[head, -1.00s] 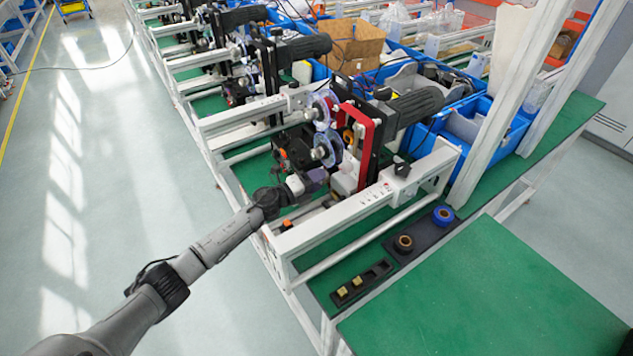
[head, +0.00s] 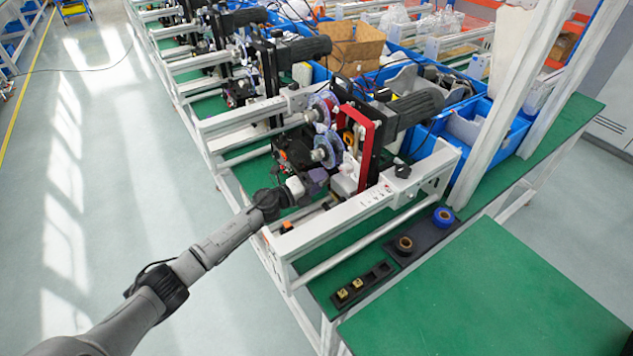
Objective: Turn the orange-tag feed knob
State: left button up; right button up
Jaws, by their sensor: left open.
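A small orange piece (head: 286,226) sits on the near white rail of the closest coder machine; I cannot tell whether it is the knob's tag. The feed knob itself I cannot make out clearly. My left arm reaches in from the lower left, and my left gripper (head: 316,180) is at the near side of that machine, below its clear reels (head: 325,148). The gripper is open, small and dark against the machine parts, and I see nothing held in it. My right gripper is out of view.
A red bracket (head: 364,128) and a dark motor (head: 416,107) stand behind the reels. A black tray with tape rolls (head: 443,217) and a smaller black holder (head: 362,284) lie on the green bench to the right. More coders recede behind.

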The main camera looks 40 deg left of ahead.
pick_arm(q)
jog(key=p+v, duration=0.1)
jog(key=v, duration=1.3)
dwell(0.8)
dwell(0.4)
